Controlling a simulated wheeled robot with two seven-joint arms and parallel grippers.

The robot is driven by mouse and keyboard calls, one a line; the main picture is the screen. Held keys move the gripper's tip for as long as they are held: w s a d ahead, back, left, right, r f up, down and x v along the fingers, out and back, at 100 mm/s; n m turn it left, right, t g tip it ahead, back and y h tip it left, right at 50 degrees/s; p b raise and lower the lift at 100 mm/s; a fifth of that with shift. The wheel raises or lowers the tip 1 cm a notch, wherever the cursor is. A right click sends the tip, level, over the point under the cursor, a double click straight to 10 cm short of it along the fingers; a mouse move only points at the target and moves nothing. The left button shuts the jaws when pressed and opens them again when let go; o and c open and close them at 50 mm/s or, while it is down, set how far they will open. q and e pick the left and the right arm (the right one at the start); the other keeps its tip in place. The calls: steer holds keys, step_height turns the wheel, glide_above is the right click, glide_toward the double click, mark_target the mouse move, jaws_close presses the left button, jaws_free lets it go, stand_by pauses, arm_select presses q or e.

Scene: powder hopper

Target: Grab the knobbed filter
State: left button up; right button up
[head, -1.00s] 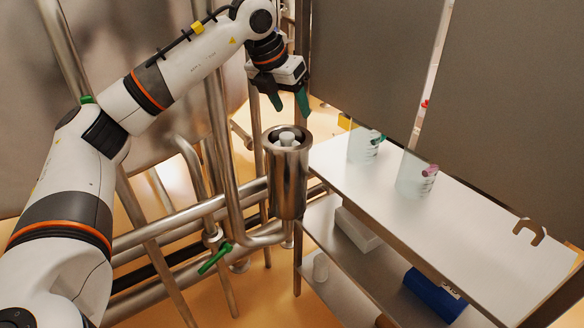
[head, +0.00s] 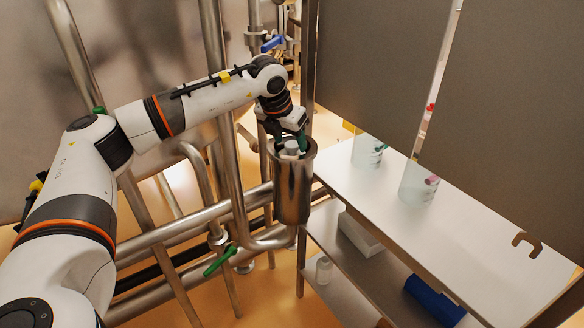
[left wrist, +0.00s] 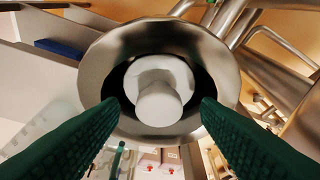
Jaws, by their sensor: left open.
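The knobbed filter (head: 291,147) is white and sits inside the mouth of the steel hopper (head: 293,188). In the left wrist view the filter (left wrist: 160,90) shows its round knob facing the camera, inside the flared hopper rim (left wrist: 160,30). My left gripper (head: 289,142) is at the hopper mouth, pointing down. Its green fingers are open, one on each side of the knob in the left wrist view (left wrist: 160,106), with gaps between them and the knob. The filter's lower part is hidden in the hopper. My right gripper is not in view.
Steel pipes and a green-handled valve (head: 220,261) stand left of and below the hopper. A white-topped shelf (head: 460,230) to the right holds two clear beakers (head: 416,184), (head: 366,152). A blue roll (head: 434,300) and a white box (head: 360,233) lie on its lower shelf.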

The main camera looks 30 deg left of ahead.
arm_select(q)
steer(key=shift+w+f, duration=0.2)
steer(key=shift+f, duration=0.25)
jaws_close()
steer(key=shift+r, duration=0.15)
